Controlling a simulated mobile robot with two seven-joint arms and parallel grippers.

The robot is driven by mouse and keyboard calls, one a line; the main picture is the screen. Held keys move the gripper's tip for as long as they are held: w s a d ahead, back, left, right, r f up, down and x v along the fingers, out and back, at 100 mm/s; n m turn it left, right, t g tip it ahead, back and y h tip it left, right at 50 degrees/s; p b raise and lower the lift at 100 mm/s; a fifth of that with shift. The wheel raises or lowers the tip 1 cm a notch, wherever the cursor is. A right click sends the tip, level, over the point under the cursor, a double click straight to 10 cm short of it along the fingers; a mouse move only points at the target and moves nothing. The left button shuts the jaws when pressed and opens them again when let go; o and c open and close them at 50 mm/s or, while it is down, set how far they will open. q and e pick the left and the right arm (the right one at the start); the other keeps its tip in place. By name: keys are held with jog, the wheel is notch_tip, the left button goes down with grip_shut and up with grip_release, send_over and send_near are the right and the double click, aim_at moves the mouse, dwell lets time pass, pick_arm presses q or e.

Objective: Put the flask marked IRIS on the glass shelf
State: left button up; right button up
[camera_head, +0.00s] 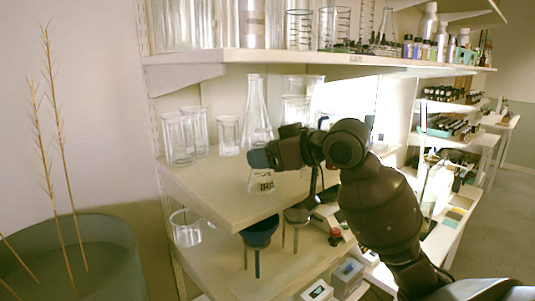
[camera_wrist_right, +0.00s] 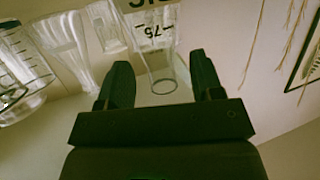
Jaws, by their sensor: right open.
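The clear flask marked IRIS (camera_head: 262,185) appears to stand on the middle shelf (camera_head: 212,185), its lower part showing below my right gripper (camera_head: 262,158). The gripper hides part of it. In the right wrist view, the flask (camera_wrist_right: 152,45) shows its upside-down label and a 75 mark, with a round glass rim between the spread fingers of my right gripper (camera_wrist_right: 162,80). The fingers are open, with a gap on each side. The upper shelf (camera_head: 250,56) holds glassware and has a small edge label that I cannot read. My left gripper is out of view.
Beakers (camera_head: 180,138) stand at the left of the middle shelf, and a tall conical flask (camera_head: 256,105) is close behind my gripper. A blue funnel (camera_head: 260,232) hangs below the shelf's front edge. Bare shelf shows left of the IRIS flask.

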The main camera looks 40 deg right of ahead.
jog(key=shift+s+r, duration=0.1)
jog(key=shift+s+d, duration=0.15)
jog(key=shift+s, duration=0.1)
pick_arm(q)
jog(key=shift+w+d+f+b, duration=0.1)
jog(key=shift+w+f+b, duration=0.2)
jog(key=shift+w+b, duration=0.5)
pick_arm(e)
jog(key=v, duration=1.1)
jog(key=shift+r, duration=0.15)
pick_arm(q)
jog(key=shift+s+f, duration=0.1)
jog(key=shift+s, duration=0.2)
